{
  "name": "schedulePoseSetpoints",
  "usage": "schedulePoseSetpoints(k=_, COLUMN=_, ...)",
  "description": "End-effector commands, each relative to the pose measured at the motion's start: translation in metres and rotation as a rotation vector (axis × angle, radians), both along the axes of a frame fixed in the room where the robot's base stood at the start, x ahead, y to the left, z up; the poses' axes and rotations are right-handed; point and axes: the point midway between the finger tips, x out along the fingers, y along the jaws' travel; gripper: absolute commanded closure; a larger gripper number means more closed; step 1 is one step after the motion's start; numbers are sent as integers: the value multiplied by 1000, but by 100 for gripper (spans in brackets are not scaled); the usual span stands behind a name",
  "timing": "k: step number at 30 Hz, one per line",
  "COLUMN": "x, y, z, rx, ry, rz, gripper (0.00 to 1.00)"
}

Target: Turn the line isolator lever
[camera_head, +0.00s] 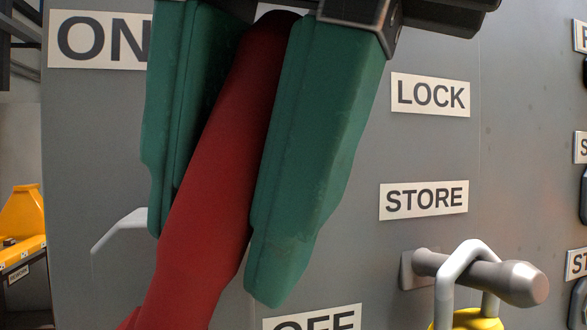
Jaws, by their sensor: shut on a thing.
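A red lever (212,190) slants from the upper middle down to the lower left in the head view. My gripper (205,258) comes from the top with two green fingers, one on each side of the lever. It is shut on the lever. The lever's lower end runs out of the frame, so its pivot is hidden. The lever lies between the "ON" label (95,40) at upper left and the "OFF" label (315,322) at the bottom, which is cut by the frame edge. My left finger covers the right end of the "ON" label.
The grey panel (430,150) also carries a "LOCK" label (430,95) and a "STORE" label (424,200). A grey peg (515,280) juts out at lower right, with a yellow padlock (468,320) hanging on it by its shackle. Yellow equipment (22,215) stands at far left.

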Motion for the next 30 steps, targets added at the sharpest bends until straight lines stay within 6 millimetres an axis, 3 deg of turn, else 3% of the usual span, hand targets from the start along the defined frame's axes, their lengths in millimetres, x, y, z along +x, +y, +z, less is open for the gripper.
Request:
schedulePoseSetpoints(k=3, x=0, y=0, z=1, rx=-1, ry=-3, rz=-1, gripper=66)
schedulePoseSetpoints(k=13, x=-1, y=-1, z=8, rx=-1, ry=-2, rz=-1, gripper=66)
schedulePoseSetpoints(k=30, x=-23, y=-22, z=89, rx=-1, ry=-2, rz=-1, gripper=66)
